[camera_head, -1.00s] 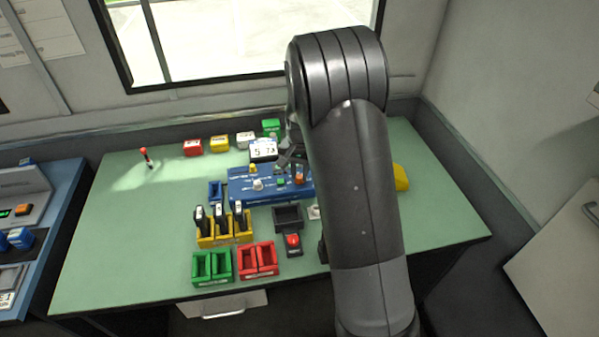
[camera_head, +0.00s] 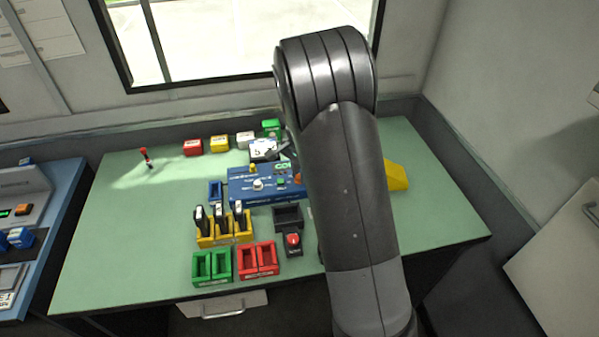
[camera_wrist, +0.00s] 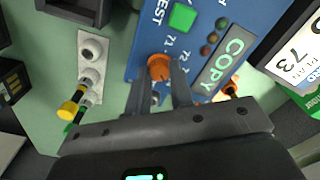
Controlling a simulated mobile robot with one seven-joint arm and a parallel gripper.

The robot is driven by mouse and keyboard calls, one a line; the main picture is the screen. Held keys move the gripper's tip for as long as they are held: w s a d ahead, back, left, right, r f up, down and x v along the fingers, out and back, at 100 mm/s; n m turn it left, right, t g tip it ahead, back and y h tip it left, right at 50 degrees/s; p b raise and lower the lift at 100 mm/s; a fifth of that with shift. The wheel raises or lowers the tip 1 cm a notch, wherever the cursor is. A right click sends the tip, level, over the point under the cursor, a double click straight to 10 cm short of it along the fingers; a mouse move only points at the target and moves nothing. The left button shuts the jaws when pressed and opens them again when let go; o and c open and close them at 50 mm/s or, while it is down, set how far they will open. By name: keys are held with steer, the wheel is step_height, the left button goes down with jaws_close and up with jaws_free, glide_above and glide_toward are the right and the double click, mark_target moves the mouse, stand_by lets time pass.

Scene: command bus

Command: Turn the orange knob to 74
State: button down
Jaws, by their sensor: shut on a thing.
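The orange knob (camera_wrist: 159,67) sits on the blue panel (camera_wrist: 207,12) in the wrist view. White numbers 71 and 72 are printed beside it; other marks around the knob are hidden or unreadable. My gripper (camera_wrist: 158,82) is shut on the knob, one finger on each side.
On the panel are a green button (camera_wrist: 182,17) and a COPY label (camera_wrist: 222,63). Yellow holders (camera_head: 225,238), green and red trays (camera_head: 258,260) and a red button (camera_head: 293,240) stand in front. The table's left side is mostly clear.

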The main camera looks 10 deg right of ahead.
steer(key=c, duration=1.3)
jaws_free()
steer(key=shift+r, duration=0.1)
step_height(320, 180, up, 11)
steer(key=shift+s+f, duration=0.1)
steer(key=shift+f, duration=0.1)
